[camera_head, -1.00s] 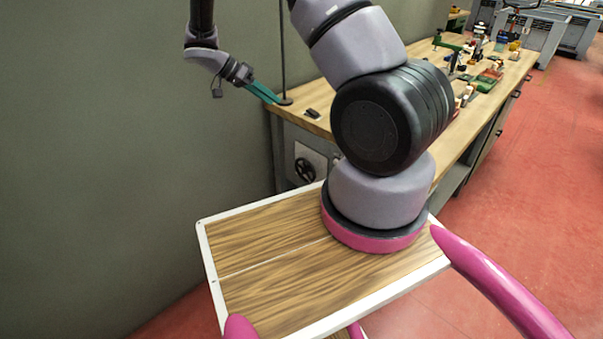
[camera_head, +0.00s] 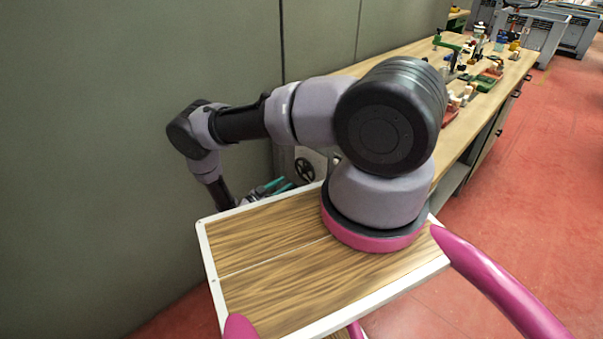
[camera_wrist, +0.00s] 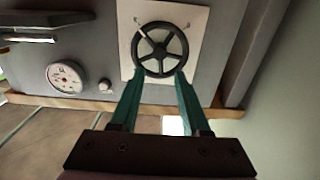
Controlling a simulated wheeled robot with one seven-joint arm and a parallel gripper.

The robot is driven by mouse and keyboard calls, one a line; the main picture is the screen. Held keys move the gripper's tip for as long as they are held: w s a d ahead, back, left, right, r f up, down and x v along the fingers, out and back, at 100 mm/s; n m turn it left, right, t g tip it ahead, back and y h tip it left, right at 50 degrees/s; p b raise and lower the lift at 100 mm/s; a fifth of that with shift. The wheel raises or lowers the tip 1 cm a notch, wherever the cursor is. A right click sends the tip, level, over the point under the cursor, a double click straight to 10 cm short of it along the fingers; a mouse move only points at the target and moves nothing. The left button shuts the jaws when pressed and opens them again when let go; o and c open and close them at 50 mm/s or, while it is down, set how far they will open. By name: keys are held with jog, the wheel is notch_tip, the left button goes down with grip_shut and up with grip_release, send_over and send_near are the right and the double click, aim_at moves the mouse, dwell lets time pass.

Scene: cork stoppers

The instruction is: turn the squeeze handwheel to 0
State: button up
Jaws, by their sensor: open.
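The squeeze handwheel (camera_wrist: 160,49) is a black spoked wheel on a pale square plate (camera_wrist: 188,17) in the wrist view. A light pointer mark shows at its upper left, but any scale figures are too small to read. In the head view the handwheel (camera_head: 304,169) sits on the bench's end panel, partly behind my arm. My gripper (camera_wrist: 158,80) has its two green fingers apart and empty, with the tips in front of the wheel's lower edge in the picture. I cannot tell whether they touch it. The gripper (camera_head: 284,187) also shows in the head view, beside the bench end.
A round dial gauge (camera_wrist: 66,77) and a small knob (camera_wrist: 105,86) sit beside the plate. The wooden bench (camera_head: 445,72) carries several small items at its far end. A grey wall (camera_head: 90,120) stands close on the left.

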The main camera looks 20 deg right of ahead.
aim_at(303, 171)
jog(key=x, duration=1)
jog(key=shift+d, duration=0.15)
grip_shut()
